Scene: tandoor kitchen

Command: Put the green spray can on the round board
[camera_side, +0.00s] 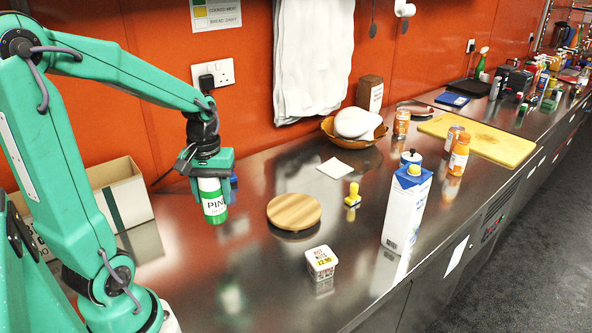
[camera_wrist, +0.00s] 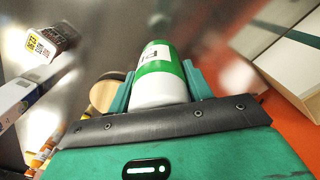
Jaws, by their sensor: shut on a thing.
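The green spray can (camera_side: 214,205), with a white label band reading "PIN", hangs upright under my gripper (camera_side: 211,172). My gripper is shut on its upper part. In the wrist view the can (camera_wrist: 158,68) sits between the two fingers of my gripper (camera_wrist: 160,88). The can appears to be a little above the steel counter; the exact gap is hard to tell. The round wooden board (camera_side: 294,211) lies on the counter to the right of the can, with nothing on it. The board also shows in the wrist view (camera_wrist: 103,95), partly hidden behind a finger.
A white tub (camera_side: 321,262) stands in front of the board. A yellow-handled stamp-like item (camera_side: 352,197) and a tall carton (camera_side: 406,208) stand to its right. An open cardboard box (camera_side: 122,196) is at left. Counter between can and board looks clear.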

